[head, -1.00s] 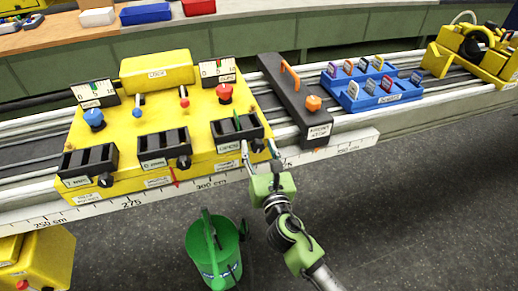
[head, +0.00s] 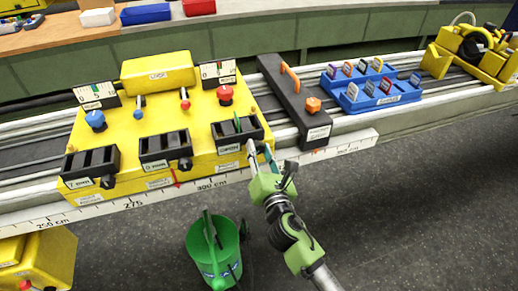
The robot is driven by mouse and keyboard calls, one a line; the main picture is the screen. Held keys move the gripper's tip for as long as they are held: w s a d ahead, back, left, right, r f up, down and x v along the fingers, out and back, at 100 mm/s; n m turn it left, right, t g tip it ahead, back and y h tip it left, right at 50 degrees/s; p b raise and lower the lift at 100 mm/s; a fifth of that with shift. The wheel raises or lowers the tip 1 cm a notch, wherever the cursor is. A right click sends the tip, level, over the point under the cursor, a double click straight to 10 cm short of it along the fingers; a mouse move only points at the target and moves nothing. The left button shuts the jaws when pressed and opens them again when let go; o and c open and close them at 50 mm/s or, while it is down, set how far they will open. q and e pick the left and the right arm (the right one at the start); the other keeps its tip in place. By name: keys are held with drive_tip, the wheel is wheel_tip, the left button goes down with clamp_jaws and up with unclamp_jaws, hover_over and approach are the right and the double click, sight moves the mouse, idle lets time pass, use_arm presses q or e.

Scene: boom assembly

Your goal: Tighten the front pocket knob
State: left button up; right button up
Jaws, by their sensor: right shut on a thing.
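A yellow block (head: 150,118) on the rails carries three black pockets along its near side. The left pocket (head: 90,162) and the middle pocket (head: 165,146) each show a small black knob at their lower right. The right pocket (head: 226,131) holds a thin green piece (head: 237,124). My right gripper (head: 260,150) comes from below and is shut at this pocket's lower right corner, where its knob sits. The fingers mostly hide that knob. The pocket labels are too small to read surely. My left gripper is not in view.
A black bar (head: 290,98) with orange parts stands right of the block, near my right gripper. Beyond it is a blue rack (head: 372,88) with several small pieces. A green bucket (head: 228,240) stands on the floor. A ruler strip (head: 335,152) runs along the front edge.

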drive_tip(key=m+p, duration=0.1)
drive_tip(key=m, duration=0.3)
drive_tip(key=shift+d+g, duration=0.1)
drive_tip(key=shift+g, duration=0.2)
drive_tip(key=m+p, duration=0.1)
drive_tip(key=m, duration=0.2)
drive_tip(key=shift+m+y, duration=0.3)
drive_tip(key=shift+m, duration=0.1)
drive_tip(key=m, duration=0.3)
drive_tip(key=m+y+p, duration=0.1)
drive_tip(key=m, duration=0.2)
drive_tip(key=shift+d+f+m+g+p, duration=0.1)
drive_tip(key=shift+f+m+g+p, duration=0.05)
drive_tip(key=shift+m+g+p, duration=0.15)
drive_tip(key=m+p, duration=0.1)
drive_tip(key=m, duration=0.4)
drive_tip(key=shift+f+m+y, duration=0.15)
drive_tip(key=shift+m+y, duration=0.15)
drive_tip(key=shift+m, duration=0.1)
drive_tip(key=m, duration=0.6)
drive_tip(key=shift+f+y, duration=0.15)
drive_tip(key=shift+y, duration=0.15)
drive_tip(key=o, duration=1.1)
